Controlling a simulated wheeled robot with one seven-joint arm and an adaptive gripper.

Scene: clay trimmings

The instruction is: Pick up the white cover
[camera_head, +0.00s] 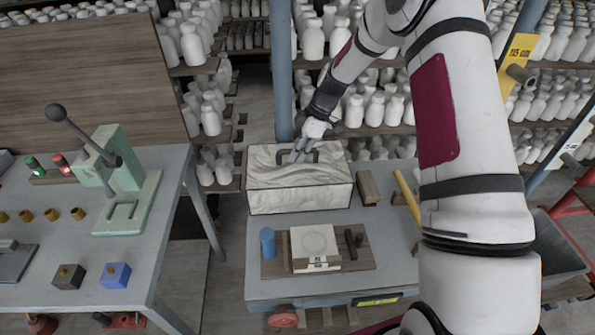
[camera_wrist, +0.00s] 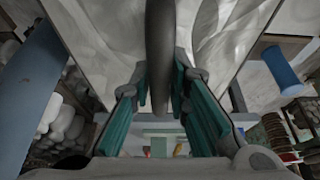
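The white cover (camera_head: 300,195) is a boxy, marbled white shell with dark edges. It sits at the back of the grey work table, with a dark handle on its top. My gripper (camera_head: 298,153) is at this handle, reaching down from above. In the wrist view, the dark handle (camera_wrist: 160,40) runs between the teal-padded fingers (camera_wrist: 161,90), one finger close on each side. Whether the pads touch it is unclear. The white cover fills the upper part of the wrist view (camera_wrist: 215,35). What is under the cover is hidden.
In front of the cover lies a wooden board (camera_head: 362,258) with a white block (camera_head: 314,246) and a blue cylinder (camera_head: 267,243). A brown block (camera_head: 368,188) and a yellow bar (camera_head: 407,197) are on the right. A green press (camera_head: 118,180) stands on the left table. Shelves of white bottles are behind.

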